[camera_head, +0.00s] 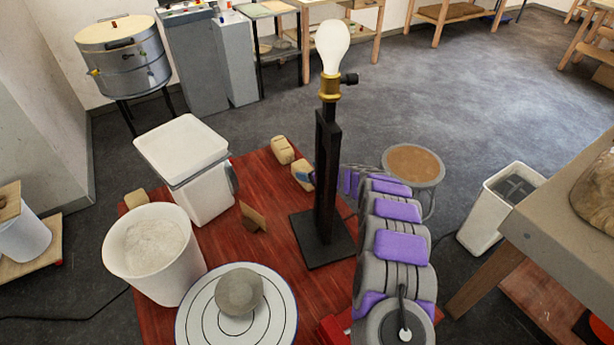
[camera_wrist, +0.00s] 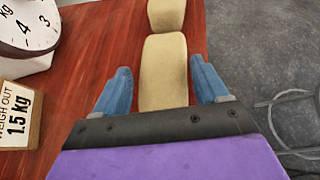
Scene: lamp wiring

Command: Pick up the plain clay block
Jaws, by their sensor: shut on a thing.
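A plain beige clay block (camera_wrist: 164,72) lies between the two blue fingers of my gripper (camera_wrist: 160,66) in the wrist view. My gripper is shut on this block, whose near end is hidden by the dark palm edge. In the head view the same block (camera_head: 301,172) shows just left of the lamp post, with my gripper (camera_head: 308,178) partly hidden behind the post. A second beige block (camera_wrist: 166,14) lies just beyond it, and it also shows in the head view (camera_head: 283,149). Any marks on the blocks are too small to tell.
A black lamp (camera_head: 326,190) with a bulb stands close beside my arm on the red table (camera_head: 180,318). A white scale (camera_head: 200,185), a white bucket (camera_head: 150,255), a small sign (camera_head: 253,217) and a wheel with clay (camera_head: 239,291) stand left. Another block (camera_head: 136,198) lies far left.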

